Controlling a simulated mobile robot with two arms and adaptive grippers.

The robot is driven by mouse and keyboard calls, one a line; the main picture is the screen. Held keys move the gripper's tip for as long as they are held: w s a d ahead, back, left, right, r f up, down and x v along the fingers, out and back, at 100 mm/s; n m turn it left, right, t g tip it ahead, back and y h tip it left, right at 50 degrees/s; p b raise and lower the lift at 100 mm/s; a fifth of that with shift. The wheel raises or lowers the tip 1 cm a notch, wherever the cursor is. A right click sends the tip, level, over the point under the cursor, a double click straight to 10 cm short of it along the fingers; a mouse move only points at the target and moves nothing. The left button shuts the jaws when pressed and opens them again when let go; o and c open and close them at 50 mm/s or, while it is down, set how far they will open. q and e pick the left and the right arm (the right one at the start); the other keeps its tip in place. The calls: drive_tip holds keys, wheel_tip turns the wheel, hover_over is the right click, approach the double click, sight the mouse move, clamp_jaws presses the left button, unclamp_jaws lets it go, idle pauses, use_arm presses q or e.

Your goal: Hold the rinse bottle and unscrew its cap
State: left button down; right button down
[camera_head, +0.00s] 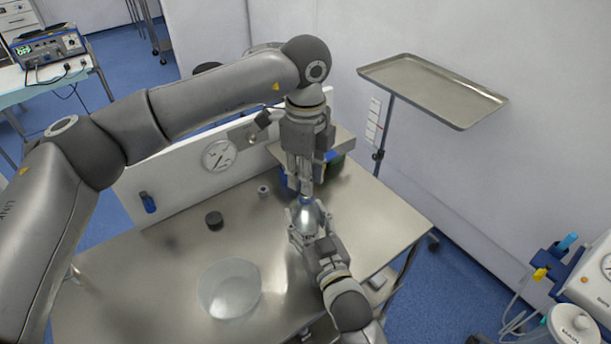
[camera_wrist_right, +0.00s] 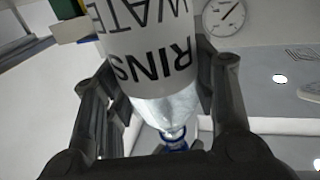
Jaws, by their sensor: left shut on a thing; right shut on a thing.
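The rinse bottle (camera_head: 311,218) is a clear bottle held above the right part of the steel table. In the right wrist view its white label (camera_wrist_right: 150,55) reads partly "RINS" and "WATE", and its clear shoulder narrows to a blue cap (camera_wrist_right: 176,142). My right gripper (camera_head: 309,228) is shut around the bottle body, with its dark fingers on both sides in the wrist view. My left gripper (camera_head: 306,191) comes down from above and is shut on the blue cap, which it mostly hides in the head view.
Blue and dark containers stand behind my left gripper. A raised tray (camera_head: 432,90) stands at the back right.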

use_arm(q)
wheel_tip(320, 180, up, 3)
drive_tip(key=shift+r, duration=0.15)
use_arm(e)
drive_tip(key=c, duration=0.5)
unclamp_jaws()
